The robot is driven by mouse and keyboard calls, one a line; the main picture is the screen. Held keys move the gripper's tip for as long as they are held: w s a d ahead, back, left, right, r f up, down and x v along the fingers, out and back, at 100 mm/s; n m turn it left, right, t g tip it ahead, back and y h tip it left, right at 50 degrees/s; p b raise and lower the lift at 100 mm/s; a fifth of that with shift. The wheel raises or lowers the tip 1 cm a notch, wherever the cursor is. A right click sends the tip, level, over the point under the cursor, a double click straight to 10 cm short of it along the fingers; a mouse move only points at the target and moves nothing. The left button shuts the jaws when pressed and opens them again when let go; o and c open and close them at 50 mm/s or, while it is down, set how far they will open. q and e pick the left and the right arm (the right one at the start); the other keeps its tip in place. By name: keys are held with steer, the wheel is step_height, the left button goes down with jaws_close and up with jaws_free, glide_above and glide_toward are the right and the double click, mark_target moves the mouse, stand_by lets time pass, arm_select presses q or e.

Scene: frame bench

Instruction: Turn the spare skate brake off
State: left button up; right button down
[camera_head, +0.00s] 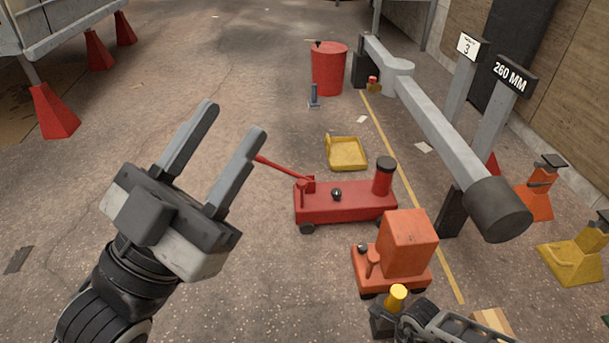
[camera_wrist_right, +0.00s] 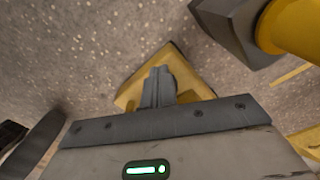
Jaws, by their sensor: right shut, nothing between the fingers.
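An orange wheeled skate (camera_head: 408,245) stands on the floor at lower right, with a small red lever (camera_head: 373,260) and a dark knob on its left side. A longer red wheeled unit (camera_head: 345,203) with a handle stands behind it. I cannot tell which is the spare skate or how its brake is set. My left gripper (camera_head: 235,120) is open and empty, left of the red unit and apart from it. My right gripper (camera_wrist_right: 158,88) is shut and empty, in front of a yellow plate-like thing (camera_wrist_right: 185,68) in the right wrist view.
A yellow cylinder on a dark block (camera_head: 397,297) stands at the bottom, near my right arm. A grey beam with a dark round end (camera_head: 498,208) spans the right side. A yellow tray (camera_head: 346,153) and red drum (camera_head: 328,70) stand farther back. Floor at centre left is clear.

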steer(key=shift+w, duration=0.1)
stand_by(0.3)
step_height(320, 180, up, 6)
steer(key=p, duration=0.5)
steer(key=shift+w+a+p, duration=0.15)
steer(key=shift+a+p, duration=0.15)
